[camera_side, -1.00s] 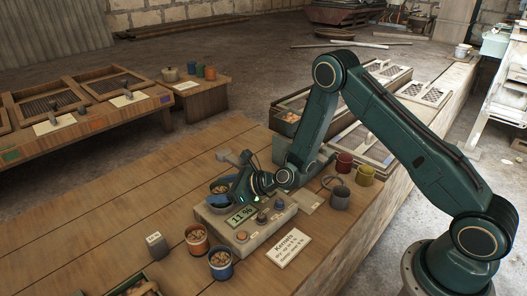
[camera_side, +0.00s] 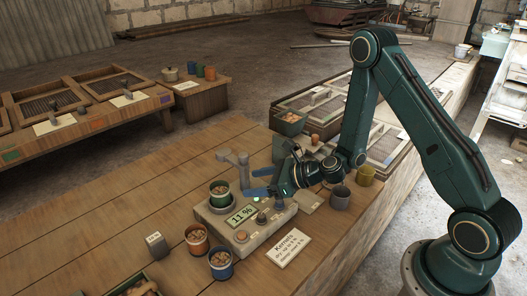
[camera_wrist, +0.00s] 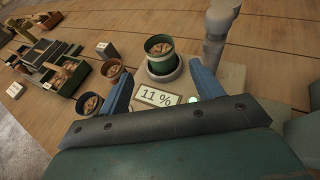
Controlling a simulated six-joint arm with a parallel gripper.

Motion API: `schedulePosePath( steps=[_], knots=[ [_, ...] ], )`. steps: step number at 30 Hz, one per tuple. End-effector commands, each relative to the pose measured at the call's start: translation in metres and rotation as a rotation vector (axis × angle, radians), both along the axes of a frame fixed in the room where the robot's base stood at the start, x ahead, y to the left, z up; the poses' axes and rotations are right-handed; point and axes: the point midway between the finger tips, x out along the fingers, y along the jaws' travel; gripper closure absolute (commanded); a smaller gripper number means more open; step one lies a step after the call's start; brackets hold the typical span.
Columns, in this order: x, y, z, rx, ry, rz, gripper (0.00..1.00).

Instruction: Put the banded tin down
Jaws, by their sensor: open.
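A green banded tin (camera_side: 219,192) filled with brown pieces stands upright on the round pad of the grey meter (camera_side: 250,222). It also shows in the wrist view (camera_wrist: 160,56), just beyond my fingertips. The meter's display (camera_side: 241,215) reads 11 %. My gripper (camera_side: 255,181) is open and empty, to the right of the green tin and apart from it, above the back of the meter. Its two blue fingers (camera_wrist: 162,74) are spread wide in the wrist view. An orange-banded tin (camera_side: 197,239) and a blue-banded tin (camera_side: 220,264) stand on the bench in front, both filled.
A grey post (camera_side: 242,168) stands behind the meter, close to my fingers. A grey mug (camera_side: 340,198) and a yellow mug (camera_side: 367,176) are to the right. A printed card (camera_side: 289,247) and a small grey block (camera_side: 156,244) are in front.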

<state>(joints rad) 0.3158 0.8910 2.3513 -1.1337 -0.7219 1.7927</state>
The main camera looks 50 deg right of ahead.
Motion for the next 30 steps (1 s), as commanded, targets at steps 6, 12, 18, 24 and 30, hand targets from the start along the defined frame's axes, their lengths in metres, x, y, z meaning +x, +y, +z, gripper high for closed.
schedulePosePath(
  steps=[6, 12, 18, 24, 30],
  knots=[
    [-0.002, -0.001, 0.001, -0.002, -0.001, 0.001, 0.34],
    [-0.002, -0.001, 0.001, -0.001, 0.000, 0.000, 0.34],
    [-0.002, -0.001, 0.001, -0.002, -0.001, 0.001, 0.34],
    [-0.003, 0.004, 0.009, -0.046, -0.025, 0.044, 0.34],
    [-0.009, 0.018, 0.033, -0.205, -0.103, 0.194, 0.34]
  ],
)
